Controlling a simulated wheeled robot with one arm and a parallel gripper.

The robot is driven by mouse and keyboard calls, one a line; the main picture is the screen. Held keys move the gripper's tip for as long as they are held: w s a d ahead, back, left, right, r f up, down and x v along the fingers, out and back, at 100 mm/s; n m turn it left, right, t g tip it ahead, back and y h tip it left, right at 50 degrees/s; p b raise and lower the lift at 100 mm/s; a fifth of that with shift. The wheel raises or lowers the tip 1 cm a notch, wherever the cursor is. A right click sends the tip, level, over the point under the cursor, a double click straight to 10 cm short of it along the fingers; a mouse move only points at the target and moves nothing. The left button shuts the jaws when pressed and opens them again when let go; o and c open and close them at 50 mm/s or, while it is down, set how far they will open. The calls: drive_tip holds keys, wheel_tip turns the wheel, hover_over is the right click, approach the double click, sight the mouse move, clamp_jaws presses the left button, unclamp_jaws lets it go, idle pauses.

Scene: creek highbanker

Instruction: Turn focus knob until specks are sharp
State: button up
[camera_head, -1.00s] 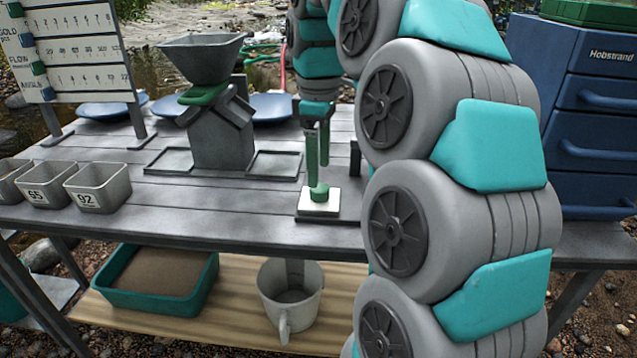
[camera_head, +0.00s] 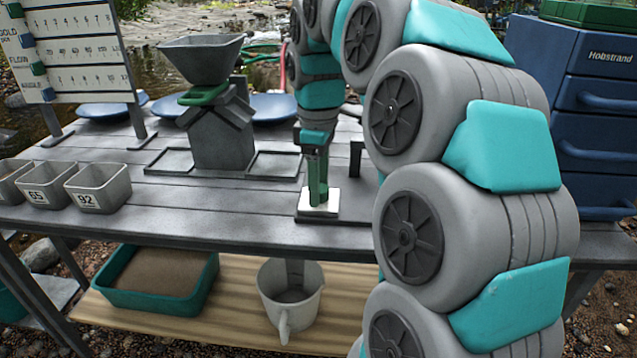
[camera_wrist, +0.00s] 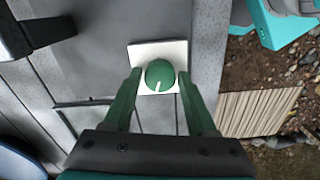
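The focus knob (camera_wrist: 160,75) is a round green dial with a white pointer line. The line points down and slightly left in the wrist view. It sits on a white square plate (camera_wrist: 138,52), which also shows on the table in the head view (camera_head: 332,203). My gripper (camera_wrist: 160,80) is open, with one green finger on each side of the knob and a small gap apparent at each side. In the head view my gripper (camera_head: 318,190) points down over the plate and largely hides the knob. I cannot tell whether the fingertips touch the plate.
A grey hopper stand (camera_head: 220,135) with shallow trays stands left of the plate. Numbered cups (camera_head: 98,187) sit at the table's left front. A scale board (camera_head: 70,50) stands behind them. A blue drawer cabinet (camera_head: 600,125) is at the right. A dark post (camera_head: 356,158) stands near my gripper.

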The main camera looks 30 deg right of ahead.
clamp_jaws()
drive_tip(key=shift+m+b, duration=0.55)
drive_tip(key=shift+m, duration=1.65)
drive_tip(key=shift+o, duration=1.8)
unclamp_jaws()
drive_tip(key=shift+r, duration=0.1)
drive_tip(key=shift+r+p, duration=0.55)
drive_tip(key=shift+r, duration=3.3)
